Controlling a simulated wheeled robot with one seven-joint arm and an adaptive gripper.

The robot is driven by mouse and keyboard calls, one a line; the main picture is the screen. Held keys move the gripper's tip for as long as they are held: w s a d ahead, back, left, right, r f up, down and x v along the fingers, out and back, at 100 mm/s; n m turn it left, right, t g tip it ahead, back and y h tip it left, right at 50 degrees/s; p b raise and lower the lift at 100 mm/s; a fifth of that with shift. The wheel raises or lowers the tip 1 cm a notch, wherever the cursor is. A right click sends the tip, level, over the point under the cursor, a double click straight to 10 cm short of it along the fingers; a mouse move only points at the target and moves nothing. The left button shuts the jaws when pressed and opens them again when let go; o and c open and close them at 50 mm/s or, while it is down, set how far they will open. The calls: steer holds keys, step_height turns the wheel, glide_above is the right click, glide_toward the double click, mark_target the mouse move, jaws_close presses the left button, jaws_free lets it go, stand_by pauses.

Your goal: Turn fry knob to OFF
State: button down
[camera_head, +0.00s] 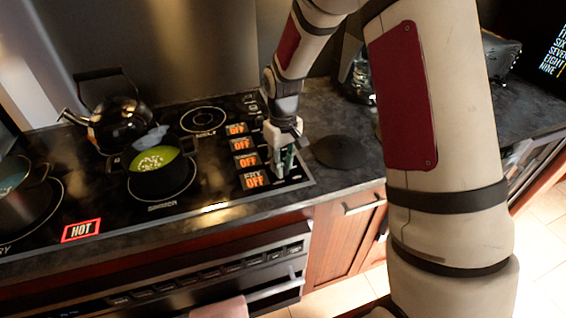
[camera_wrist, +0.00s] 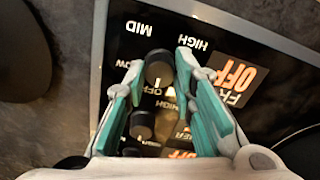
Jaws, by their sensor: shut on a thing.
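The fry knob (camera_wrist: 158,68) is a dark round knob with a pale mark on its lower edge in the wrist view. MID, HIGH, LOW and OFF labels surround it, and the mark faces the OFF label. The fry display (camera_wrist: 235,78) beside it reads FRY OFF in orange; it also shows in the head view (camera_head: 254,181). My gripper (camera_wrist: 159,66) has its teal fingers on either side of the fry knob, shut on it. In the head view my gripper (camera_head: 284,164) reaches down at the cooktop's right edge and hides the knob.
A second knob (camera_wrist: 142,125) sits close to the fingers. Several other displays (camera_head: 239,144) read OFF. A black pot (camera_head: 160,182) with green contents and a kettle (camera_head: 118,125) stand left. A HOT sign (camera_head: 81,230) glows red. A dark round disc (camera_head: 342,151) lies right on the counter.

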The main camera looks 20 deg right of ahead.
mark_target(284, 166)
steer(key=c, duration=1.3)
jaws_free()
steer(key=shift+c, duration=0.2)
step_height(284, 166, up, 12)
steer(key=s+r+m+t, duration=0.1)
steer(key=s+r+t, duration=0.1)
steer(key=s+r, duration=0.95)
steer(key=s+r+m+t, duration=0.1)
steer(key=s+m+t, duration=0.1)
steer(key=s, duration=1.3)
steer(key=shift+s+d+r+t, duration=0.15)
steer(key=shift+r+t, duration=0.15)
steer(key=shift+t, duration=0.2)
